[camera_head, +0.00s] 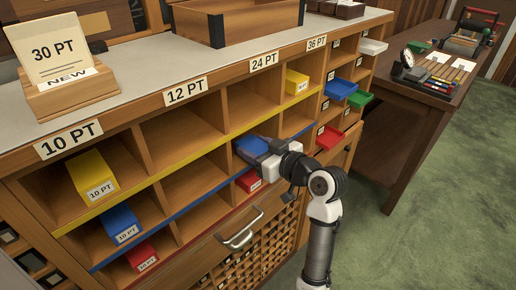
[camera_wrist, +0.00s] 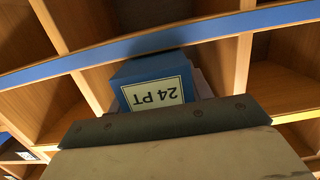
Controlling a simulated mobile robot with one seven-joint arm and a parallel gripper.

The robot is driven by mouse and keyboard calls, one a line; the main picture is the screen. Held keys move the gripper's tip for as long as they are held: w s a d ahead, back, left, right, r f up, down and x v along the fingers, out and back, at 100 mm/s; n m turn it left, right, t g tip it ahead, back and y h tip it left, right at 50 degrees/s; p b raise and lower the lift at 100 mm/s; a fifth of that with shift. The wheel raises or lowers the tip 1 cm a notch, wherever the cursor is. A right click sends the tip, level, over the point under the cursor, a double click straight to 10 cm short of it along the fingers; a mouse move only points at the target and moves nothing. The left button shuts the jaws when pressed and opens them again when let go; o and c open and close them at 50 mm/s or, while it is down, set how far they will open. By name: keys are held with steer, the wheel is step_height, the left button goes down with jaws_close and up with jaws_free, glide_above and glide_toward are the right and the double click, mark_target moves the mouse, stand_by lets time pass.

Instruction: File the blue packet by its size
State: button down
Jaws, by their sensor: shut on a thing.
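My gripper (camera_head: 272,158) is shut on the blue packet (camera_head: 250,147) at the front of the case, by the blue-edged middle row below the 24 PT sign (camera_head: 264,62). In the wrist view the blue packet (camera_wrist: 151,88) carries a white label reading 24 PT, upside down. I cannot tell how far it reaches into the compartment. A card (camera_head: 53,48) reading 30 PT NEW stands on the case top. The signs 10 PT (camera_head: 68,139), 12 PT (camera_head: 186,91) and 36 PT (camera_head: 317,42) mark other columns.
Yellow (camera_head: 92,174), blue (camera_head: 119,223) and red (camera_head: 140,256) packets sit in the 10 PT column. Another red packet (camera_head: 249,181) lies below my gripper, and a yellow one (camera_head: 297,82) at upper right. Coloured trays (camera_head: 340,89) jut out at right. A drawer handle (camera_head: 240,230) protrudes below.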

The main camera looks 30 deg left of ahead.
mark_target(243, 140)
steer(key=shift+r+x, duration=0.15)
steer(key=shift+x, duration=0.9)
steer(key=shift+r+x, duration=0.2)
steer(key=shift+x, duration=0.9)
steer(key=c, duration=0.6)
jaws_free()
steer(key=shift+o, duration=0.2)
steer(key=b+v, duration=0.2)
steer(key=v, duration=1.1)
steer(key=shift+s+d+b, duration=0.15)
steer(key=shift+d+b, duration=0.2)
steer(key=shift+d, duration=0.1)
